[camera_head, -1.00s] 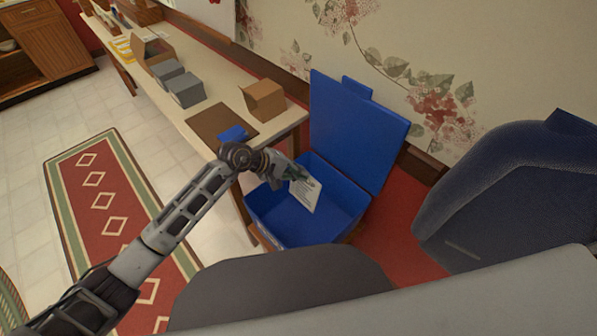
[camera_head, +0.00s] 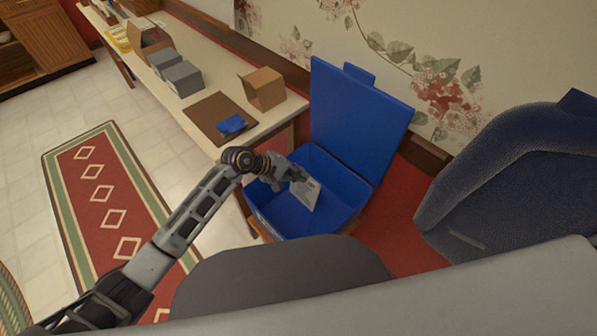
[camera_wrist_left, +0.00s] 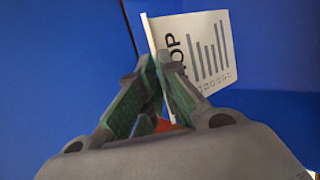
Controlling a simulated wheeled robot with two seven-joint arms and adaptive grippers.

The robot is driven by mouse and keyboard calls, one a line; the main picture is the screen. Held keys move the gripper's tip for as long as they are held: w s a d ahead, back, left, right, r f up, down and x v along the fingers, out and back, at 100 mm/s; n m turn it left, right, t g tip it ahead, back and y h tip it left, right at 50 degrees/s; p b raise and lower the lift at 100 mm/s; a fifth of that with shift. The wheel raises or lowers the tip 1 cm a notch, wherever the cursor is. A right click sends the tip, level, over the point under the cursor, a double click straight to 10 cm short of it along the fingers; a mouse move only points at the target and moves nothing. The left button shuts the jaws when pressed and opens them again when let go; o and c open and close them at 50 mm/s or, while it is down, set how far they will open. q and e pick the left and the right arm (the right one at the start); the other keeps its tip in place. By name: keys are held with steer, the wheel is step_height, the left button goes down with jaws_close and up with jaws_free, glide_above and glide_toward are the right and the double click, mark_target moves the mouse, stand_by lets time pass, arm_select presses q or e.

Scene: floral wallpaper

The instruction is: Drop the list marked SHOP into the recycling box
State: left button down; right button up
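The list (camera_head: 307,190) is a white sheet held over the open blue recycling box (camera_head: 345,207). In the left wrist view the list (camera_wrist_left: 208,50) shows the letters "OP", dark bars and a row of small marks; the rest of the word is hidden. My left gripper (camera_head: 294,177) is shut on the edge of the list, and its green-lined fingers (camera_wrist_left: 158,75) meet at the sheet. The blue interior of the box fills the background of the left wrist view. My right gripper is not in view.
The box's blue lid (camera_head: 358,120) stands open against the wall side. A long table (camera_head: 213,88) holds grey boxes (camera_head: 184,79), a cardboard box (camera_head: 264,89) and a brown board (camera_head: 207,117) with a blue item (camera_head: 231,124). A dark blue chair (camera_head: 520,170) stands at right.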

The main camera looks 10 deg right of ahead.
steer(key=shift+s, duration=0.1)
arm_select(q)
steer(key=c, duration=1.6)
jaws_free()
steer(key=shift+c, duration=0.2)
steer(key=shift+o, duration=0.4)
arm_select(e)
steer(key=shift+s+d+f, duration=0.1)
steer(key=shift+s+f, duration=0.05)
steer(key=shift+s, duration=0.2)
arm_select(q)
steer(key=v, duration=1.2)
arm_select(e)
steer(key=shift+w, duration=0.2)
arm_select(q)
steer(key=shift+w, duration=0.1)
